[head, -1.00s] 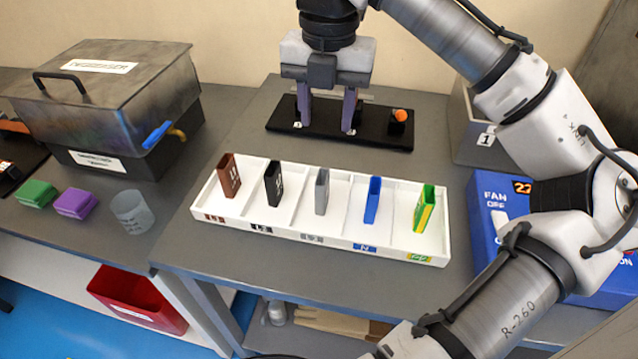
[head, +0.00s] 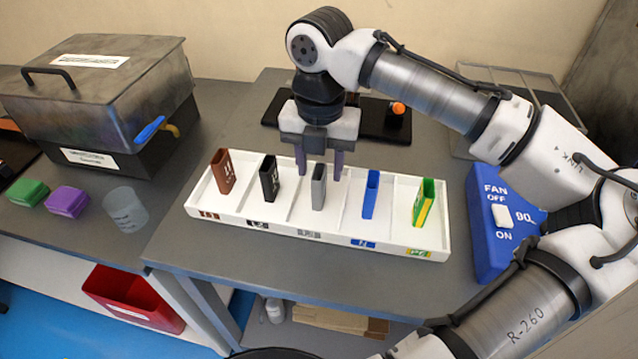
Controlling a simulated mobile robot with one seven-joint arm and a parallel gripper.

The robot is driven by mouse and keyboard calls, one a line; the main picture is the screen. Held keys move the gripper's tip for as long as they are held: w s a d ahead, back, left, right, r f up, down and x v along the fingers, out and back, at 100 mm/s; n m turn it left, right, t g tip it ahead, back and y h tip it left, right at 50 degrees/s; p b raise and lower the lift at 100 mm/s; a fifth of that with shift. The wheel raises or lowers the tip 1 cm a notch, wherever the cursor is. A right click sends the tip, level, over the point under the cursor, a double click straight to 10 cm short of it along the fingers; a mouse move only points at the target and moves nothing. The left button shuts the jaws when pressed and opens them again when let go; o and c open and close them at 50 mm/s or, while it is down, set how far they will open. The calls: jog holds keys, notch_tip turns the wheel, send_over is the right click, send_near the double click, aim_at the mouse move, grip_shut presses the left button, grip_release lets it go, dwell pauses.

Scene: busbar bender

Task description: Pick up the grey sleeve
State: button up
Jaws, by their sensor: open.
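The grey sleeve (head: 318,188) stands upright in the middle compartment of the white tray (head: 272,236) in the head view. My gripper (head: 319,176) is open, its two purple-grey fingers pointing down above that compartment. In the picture one finger shows on each side of the sleeve's top, close to it. I cannot tell whether they touch it or stand behind it. A brown sleeve (head: 222,172) and a black sleeve (head: 269,179) stand to the left. A blue sleeve (head: 370,195) and a green-yellow sleeve (head: 423,203) stand to the right.
A black plate with an orange knob (head: 398,108) lies behind the tray. A blue fan switch box (head: 492,224) is at right. A lidded metal box (head: 105,95), a grey cup (head: 126,210), and green (head: 27,192) and purple (head: 68,202) blocks are at left.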

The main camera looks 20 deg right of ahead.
jog(key=shift+f, duration=1.35)
jog(key=shift+a, duration=0.1)
grip_shut()
